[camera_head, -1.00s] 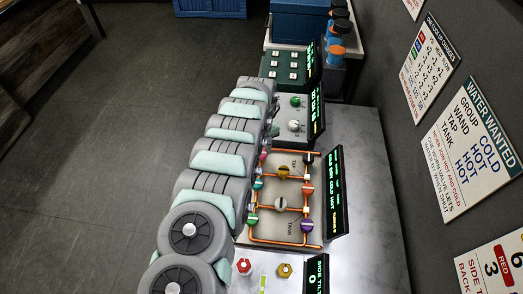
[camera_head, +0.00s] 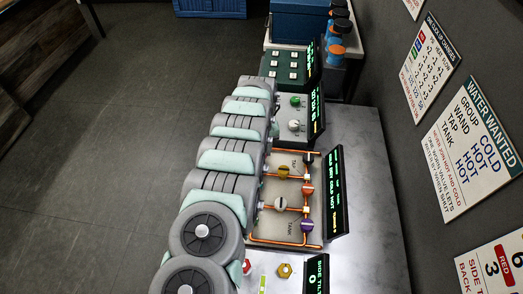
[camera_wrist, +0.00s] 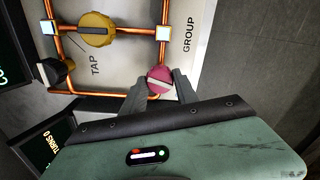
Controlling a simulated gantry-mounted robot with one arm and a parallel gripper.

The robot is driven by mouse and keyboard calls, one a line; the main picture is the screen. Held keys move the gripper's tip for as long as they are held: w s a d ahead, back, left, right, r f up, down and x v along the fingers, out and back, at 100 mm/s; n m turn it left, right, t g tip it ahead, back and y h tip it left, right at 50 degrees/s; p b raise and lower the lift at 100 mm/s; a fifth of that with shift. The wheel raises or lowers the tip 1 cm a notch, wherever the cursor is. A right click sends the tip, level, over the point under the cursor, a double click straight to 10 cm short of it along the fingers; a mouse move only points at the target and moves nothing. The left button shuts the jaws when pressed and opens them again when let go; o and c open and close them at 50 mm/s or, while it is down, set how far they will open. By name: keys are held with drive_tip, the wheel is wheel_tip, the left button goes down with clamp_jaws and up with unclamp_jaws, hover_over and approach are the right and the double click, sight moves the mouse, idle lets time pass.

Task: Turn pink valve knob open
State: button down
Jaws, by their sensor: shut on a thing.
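The pink valve knob (camera_wrist: 158,80) sits on a copper pipe of the valve panel, near the GROUP label, in the wrist view. A pale bar crosses its face, slightly tilted. My gripper (camera_wrist: 160,92) has one finger on each side of the knob and is shut on it. In the head view my grey and mint arm covers the left side of the panel (camera_head: 267,190), hiding the pink knob and the gripper.
A yellow knob (camera_wrist: 97,29) marked TAP and a black knob (camera_wrist: 58,73) are close by. Orange (camera_head: 307,188), white (camera_head: 281,204) and purple (camera_head: 306,226) knobs also sit on the panel. A display (camera_head: 338,190) stands along its right edge.

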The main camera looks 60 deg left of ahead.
drive_tip(key=m+b, duration=0.1)
drive_tip(key=m, duration=0.6)
drive_tip(key=shift+f, duration=0.1)
drive_tip(key=m, duration=0.4)
drive_tip(key=shift+b, duration=0.4)
drive_tip(key=shift+m+b, duration=0.3)
drive_tip(key=shift+m, duration=1.5)
drive_tip(key=c, duration=0.9)
unclamp_jaws()
drive_tip(key=shift+c, duration=0.2)
drive_tip(key=shift+r, duration=0.2)
wheel_tip(320, 180, up, 11)
drive_tip(key=shift+f, duration=0.2)
